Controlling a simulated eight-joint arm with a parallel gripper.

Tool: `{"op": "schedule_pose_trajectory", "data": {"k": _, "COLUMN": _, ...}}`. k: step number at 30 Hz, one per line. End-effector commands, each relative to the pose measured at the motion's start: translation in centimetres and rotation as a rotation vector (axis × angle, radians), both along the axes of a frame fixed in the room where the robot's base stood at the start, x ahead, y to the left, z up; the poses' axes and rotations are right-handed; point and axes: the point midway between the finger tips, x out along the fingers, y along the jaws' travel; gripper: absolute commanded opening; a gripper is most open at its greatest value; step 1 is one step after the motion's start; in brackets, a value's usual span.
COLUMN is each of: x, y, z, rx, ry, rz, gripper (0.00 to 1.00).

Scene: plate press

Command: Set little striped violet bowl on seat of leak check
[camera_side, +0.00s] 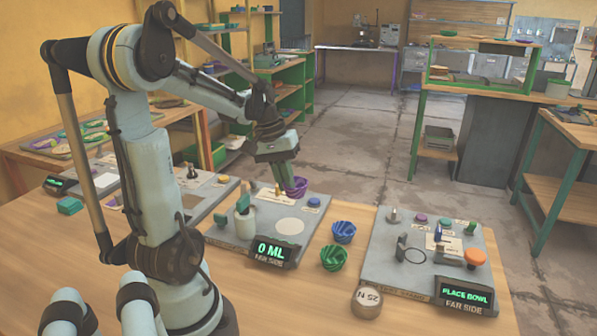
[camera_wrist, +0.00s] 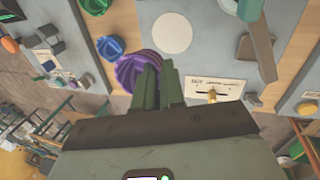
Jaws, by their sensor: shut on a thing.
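The little striped violet bowl (camera_side: 297,187) is held at the tips of my gripper (camera_side: 288,179), above the far part of the left grey panel. In the wrist view the bowl (camera_wrist: 131,72) shows its ribbed violet side, and my gripper (camera_wrist: 152,75) is shut on its rim. The right grey panel (camera_side: 385,268) has a display (camera_side: 465,294) reading "PLACE BOWL". It carries an orange knob (camera_side: 475,257), a dark clamp-like fixture (camera_side: 403,247) and several small coloured knobs. I cannot tell for certain which part of it is the seat.
A blue bowl (camera_side: 343,232) and a green bowl (camera_side: 333,257) stand between the panels. The left panel has a display (camera_side: 272,250) reading "0 ML", a pale disc (camera_side: 290,226) and a pale cylinder (camera_side: 244,222).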

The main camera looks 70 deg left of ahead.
Motion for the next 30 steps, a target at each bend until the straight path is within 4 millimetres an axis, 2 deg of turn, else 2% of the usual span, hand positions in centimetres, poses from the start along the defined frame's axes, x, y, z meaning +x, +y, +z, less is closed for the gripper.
{"op": "schedule_pose_trajectory", "data": {"k": 1, "x": -0.7, "y": 0.2, "z": -0.1, "rx": -0.001, "ry": -0.001, "rz": 0.020, "gripper": 0.00}}
{"op": "schedule_pose_trajectory", "data": {"k": 5, "x": -1.4, "y": 0.4, "z": -0.3, "rx": -0.002, "ry": -0.001, "rz": 0.039, "gripper": 0.00}}
{"op": "schedule_pose_trajectory", "data": {"k": 11, "x": -1.4, "y": 0.4, "z": -1.4, "rx": -0.001, "ry": 0.000, "rz": 0.039, "gripper": 0.00}}
{"op": "schedule_pose_trajectory", "data": {"k": 30, "x": -1.4, "y": 0.4, "z": -6.9, "rx": -0.001, "ry": 0.000, "rz": 0.038, "gripper": 0.00}}
